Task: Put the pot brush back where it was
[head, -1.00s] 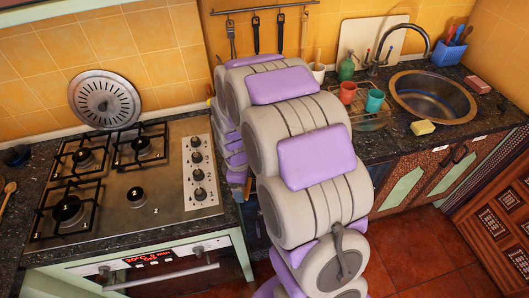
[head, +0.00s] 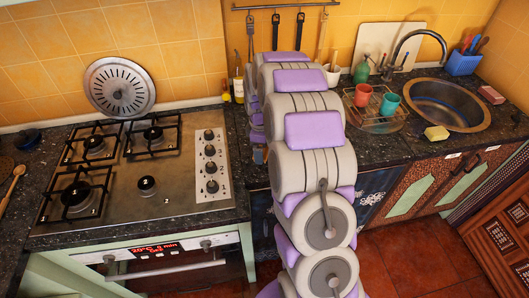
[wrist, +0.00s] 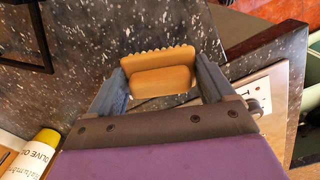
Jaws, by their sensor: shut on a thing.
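The pot brush (wrist: 158,72) shows in the wrist view as a light wooden block with a ridged far edge. It sits between the two blue-grey fingers of my gripper (wrist: 160,84), which is shut on it. The brush is over the dark speckled counter (wrist: 90,30); I cannot tell whether it touches it. In the head view my own arm reaches over the counter between stove and sink and hides the brush and most of the gripper.
An olive oil bottle (wrist: 45,145) is at the lower left of the wrist view. In the head view the stove (head: 150,165) is left, with a round metal lid (head: 119,87) behind it. Right are a red cup (head: 363,95), a teal cup (head: 390,104), a sponge (head: 436,132) and the sink (head: 440,104).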

